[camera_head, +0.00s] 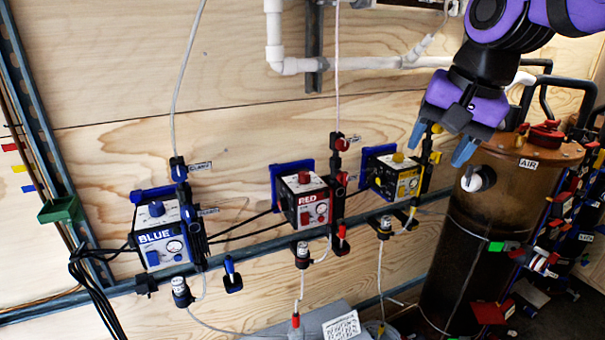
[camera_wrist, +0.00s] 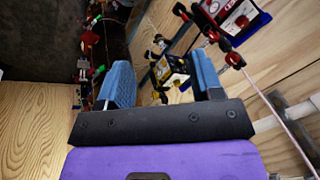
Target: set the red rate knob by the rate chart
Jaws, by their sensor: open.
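The red pump box (camera_head: 307,205), labelled RED, is mounted on the wall rail between the blue and yellow boxes. Its red rate knob (camera_head: 304,178) stands on the box's top; its setting is too small to read. In the wrist view the red box (camera_wrist: 232,15) is at the top right, partly cut off. My gripper (camera_head: 441,142) is open and empty, up and to the right of the red box, nearer the yellow box and the tank. Its blue fingers also show in the wrist view (camera_wrist: 163,78). A white printed card (camera_head: 341,327) lies at the bottom; I cannot tell whether it is the rate chart.
The yellow box (camera_head: 398,182) sits on the rail right of the red one, the blue box (camera_head: 160,240) left. A brown AIR tank (camera_head: 480,230) stands at the right. White pipes (camera_head: 330,65) run above. Hoses, valves and black cables surround the boxes.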

